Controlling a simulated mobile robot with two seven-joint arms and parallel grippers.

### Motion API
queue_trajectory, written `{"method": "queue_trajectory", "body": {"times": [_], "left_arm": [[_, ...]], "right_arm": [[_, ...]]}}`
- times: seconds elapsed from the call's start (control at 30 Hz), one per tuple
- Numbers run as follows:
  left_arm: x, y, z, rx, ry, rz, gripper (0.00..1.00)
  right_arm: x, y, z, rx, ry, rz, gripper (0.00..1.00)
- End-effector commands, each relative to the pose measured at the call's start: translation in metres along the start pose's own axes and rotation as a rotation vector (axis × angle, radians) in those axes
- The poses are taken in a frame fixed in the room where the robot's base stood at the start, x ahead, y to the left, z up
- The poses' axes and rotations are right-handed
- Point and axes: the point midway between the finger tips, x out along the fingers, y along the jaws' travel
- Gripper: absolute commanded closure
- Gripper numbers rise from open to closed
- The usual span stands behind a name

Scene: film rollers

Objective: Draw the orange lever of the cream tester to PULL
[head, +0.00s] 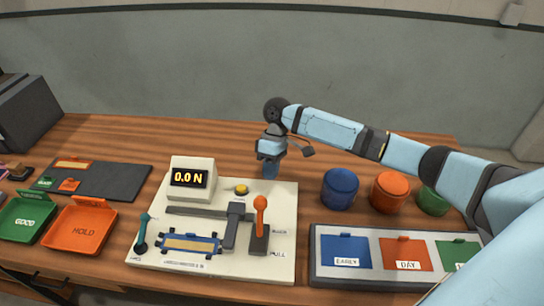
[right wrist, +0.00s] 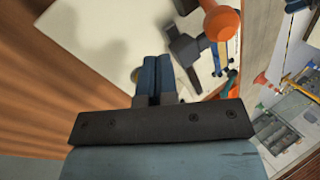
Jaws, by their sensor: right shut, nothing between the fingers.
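The cream tester (head: 285,205) stands on the wooden table with its display reading 0.0 N. Its orange lever (head: 260,212) stands roughly upright on a dark grey base at the right side. A PULL label shows near the front of that base, with another small label further back. The lever's orange knob (right wrist: 222,22) also shows in the right wrist view, at the top. My right gripper (head: 268,173) is shut and empty, pointing down over the tester's back edge, behind the lever and apart from it. Its closed fingers (right wrist: 152,78) show in the right wrist view. My left gripper is out of view.
Blue (head: 340,188), orange (head: 389,191) and green (head: 433,199) round containers stand right of the tester. A tray of coloured compartments (head: 318,268) lies in front of them. A teal lever (head: 142,230) is on the tester's left. GOOD and HOLD trays (head: 78,229) lie further left.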

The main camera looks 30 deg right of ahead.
Motion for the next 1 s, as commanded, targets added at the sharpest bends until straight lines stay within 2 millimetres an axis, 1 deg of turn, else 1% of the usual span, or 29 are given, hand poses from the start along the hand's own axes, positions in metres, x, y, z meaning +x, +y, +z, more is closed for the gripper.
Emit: {"method": "queue_trajectory", "body": {"times": [0.03,0.13,0.2,0.3,0.4,0.53,0.83,1.0], "left_arm": [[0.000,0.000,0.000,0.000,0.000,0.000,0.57],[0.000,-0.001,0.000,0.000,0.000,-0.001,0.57],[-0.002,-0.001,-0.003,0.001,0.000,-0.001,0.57],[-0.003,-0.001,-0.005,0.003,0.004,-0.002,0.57],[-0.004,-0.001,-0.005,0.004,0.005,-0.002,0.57],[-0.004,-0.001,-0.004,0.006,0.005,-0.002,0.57],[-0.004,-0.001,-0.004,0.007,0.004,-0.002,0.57],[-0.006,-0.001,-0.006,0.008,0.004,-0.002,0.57]], "right_arm": [[0.012,0.000,0.000,0.000,-0.002,-0.002,1.00],[0.032,0.000,0.000,0.000,-0.002,-0.001,1.00],[0.032,-0.014,0.001,-0.005,0.000,0.000,1.00],[0.035,-0.026,0.003,-0.004,0.000,0.001,1.00],[0.038,-0.034,0.003,-0.002,0.000,0.001,1.00],[0.040,-0.038,0.004,-0.001,0.000,0.001,1.00],[0.040,-0.039,0.004,0.000,0.000,0.001,1.00],[0.038,-0.040,0.003,-0.002,0.004,0.013,1.00]]}}
